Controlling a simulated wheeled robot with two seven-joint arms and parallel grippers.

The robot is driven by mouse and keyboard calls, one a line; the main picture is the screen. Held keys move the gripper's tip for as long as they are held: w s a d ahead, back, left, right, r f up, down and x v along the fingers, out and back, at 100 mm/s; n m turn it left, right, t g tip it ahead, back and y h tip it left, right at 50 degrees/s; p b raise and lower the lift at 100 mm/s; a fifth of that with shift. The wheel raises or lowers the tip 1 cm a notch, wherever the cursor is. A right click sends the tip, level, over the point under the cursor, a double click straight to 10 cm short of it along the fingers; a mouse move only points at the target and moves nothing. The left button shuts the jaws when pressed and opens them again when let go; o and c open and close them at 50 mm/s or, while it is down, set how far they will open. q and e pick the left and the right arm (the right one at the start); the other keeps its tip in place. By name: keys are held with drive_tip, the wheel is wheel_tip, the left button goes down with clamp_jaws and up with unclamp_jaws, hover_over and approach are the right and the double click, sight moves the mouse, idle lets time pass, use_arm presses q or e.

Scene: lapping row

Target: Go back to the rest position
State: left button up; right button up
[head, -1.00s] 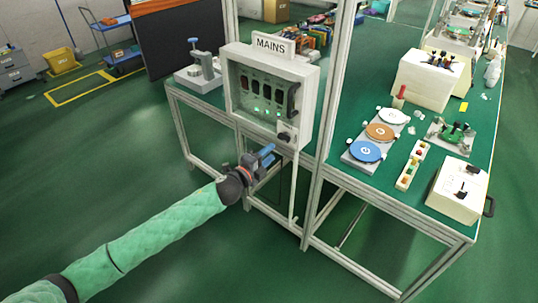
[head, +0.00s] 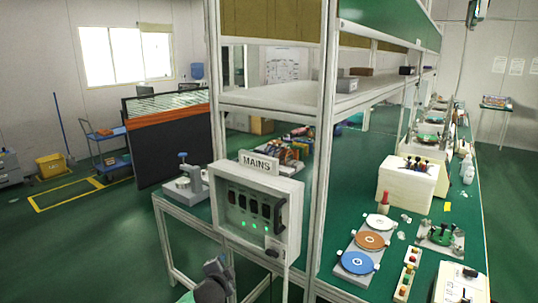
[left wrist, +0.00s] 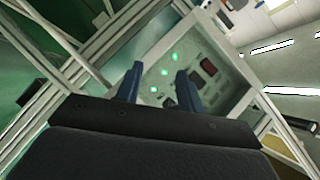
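My left gripper (head: 222,272) shows at the bottom of the head view, dark grey, in front of and just below the grey MAINS box (head: 292,232). In the left wrist view its two blue fingers (left wrist: 158,86) stand apart with nothing between them. Beyond them is the box's panel (left wrist: 205,98), tilted in the picture, with a row of lit green lamps and dark switches. In the head view, most of my left arm is below the picture's edge. My right gripper is in neither view.
The MAINS box is mounted on the bench's aluminium frame (head: 326,150). The green bench (head: 330,265) carries a row of three discs (head: 371,240), a button strip (head: 407,270) and cream machines (head: 405,187). A clamp-like device (head: 188,187) stands left. Green floor (head: 95,250) is open at left.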

use_arm(q)
drive_tip(key=s+f+n+g, duration=0.3)
drive_tip(key=s+f, duration=0.8)
drive_tip(key=s, duration=0.5)
drive_tip(key=s+a+f+n+g, duration=0.1)
drive_tip(key=s+f+n+g, duration=0.3)
drive_tip(key=s+f, duration=0.7)
drive_tip(key=s+f+n+g, duration=0.4)
drive_tip(key=s+f, duration=0.7)
drive_tip(key=s, duration=0.9)
drive_tip(key=shift+s+a+g, duration=0.35)
drive_tip(key=shift+g, duration=0.55)
